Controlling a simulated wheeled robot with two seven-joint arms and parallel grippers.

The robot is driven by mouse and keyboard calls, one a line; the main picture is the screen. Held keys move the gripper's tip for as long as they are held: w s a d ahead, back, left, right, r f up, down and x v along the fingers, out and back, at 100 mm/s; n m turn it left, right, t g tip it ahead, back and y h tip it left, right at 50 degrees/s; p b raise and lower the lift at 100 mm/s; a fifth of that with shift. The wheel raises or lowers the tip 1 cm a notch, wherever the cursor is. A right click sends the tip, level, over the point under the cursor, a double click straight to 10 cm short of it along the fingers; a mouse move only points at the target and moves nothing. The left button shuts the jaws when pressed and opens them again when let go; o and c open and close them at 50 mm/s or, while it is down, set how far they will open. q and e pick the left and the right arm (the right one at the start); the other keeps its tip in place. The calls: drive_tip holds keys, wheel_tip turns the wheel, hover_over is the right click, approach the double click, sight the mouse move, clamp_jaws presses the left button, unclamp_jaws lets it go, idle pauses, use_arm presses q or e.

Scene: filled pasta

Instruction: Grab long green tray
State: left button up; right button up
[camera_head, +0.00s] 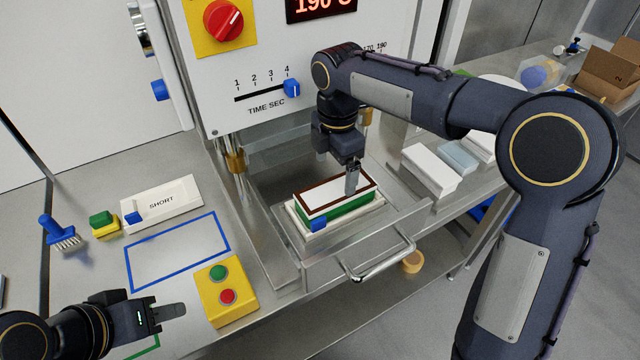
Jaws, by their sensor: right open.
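A long green tray (345,211) with a white top and brown rim sits on a cream base with a blue tab, in the open metal drawer of the machine. My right gripper (353,180) is open and points down at the tray's far right part, its fingers at the brown rim. Whether they touch the tray cannot be told. My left gripper (172,312) is low at the left over the metal table, away from the tray. Its fingers overlap in this view, so their opening is hidden.
The drawer's handle (378,262) faces the front. A yellow box with green and red buttons (226,292), a blue outlined rectangle (178,252), a white plate marked SHORT (165,205) and a blue brush (58,234) are on the left table. White blocks (432,170) stand right of the drawer.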

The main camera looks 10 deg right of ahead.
sight(336, 189)
drive_tip(key=f, duration=0.7)
drive_tip(key=shift+d+f+p, duration=0.2)
drive_tip(key=shift+f+p, duration=0.15)
drive_tip(key=shift+p, duration=0.05)
drive_tip(key=shift+r, duration=0.1)
drive_tip(key=c, duration=1.2)
